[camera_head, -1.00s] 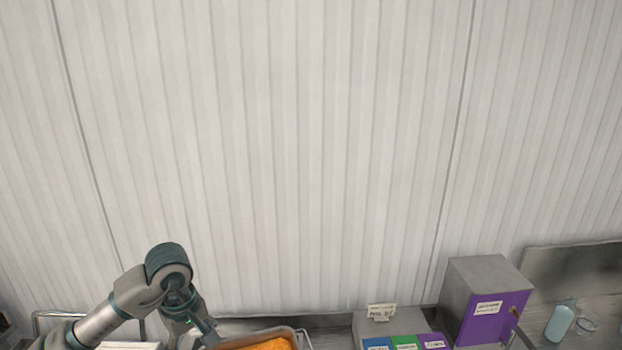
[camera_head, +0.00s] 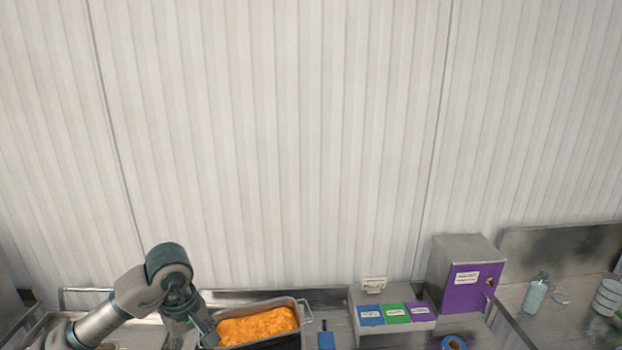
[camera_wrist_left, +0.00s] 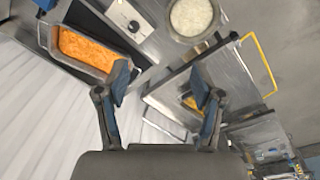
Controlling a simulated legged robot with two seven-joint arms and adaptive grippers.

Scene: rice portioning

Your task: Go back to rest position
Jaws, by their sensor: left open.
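My left gripper (camera_wrist_left: 162,95) is open in the left wrist view, its two fingers spread with nothing between them. In the head view my left arm comes in from the lower left, and its gripper (camera_head: 207,330) points down beside the left end of a metal pan. The pan (camera_head: 304,318) holds orange food (camera_head: 257,326); the same food (camera_wrist_left: 88,50) shows at upper left in the wrist view. A round pot of white rice (camera_wrist_left: 191,16) shows at the top of the wrist view. My right gripper is not in view.
A grey box with a purple door (camera_head: 461,287) stands at the right, with blue, green and purple labelled bins (camera_head: 397,314) left of it. A bottle (camera_head: 535,294) and stacked bowls (camera_head: 608,294) are at far right. A yellow-handled metal cart (camera_wrist_left: 262,62) shows in the wrist view.

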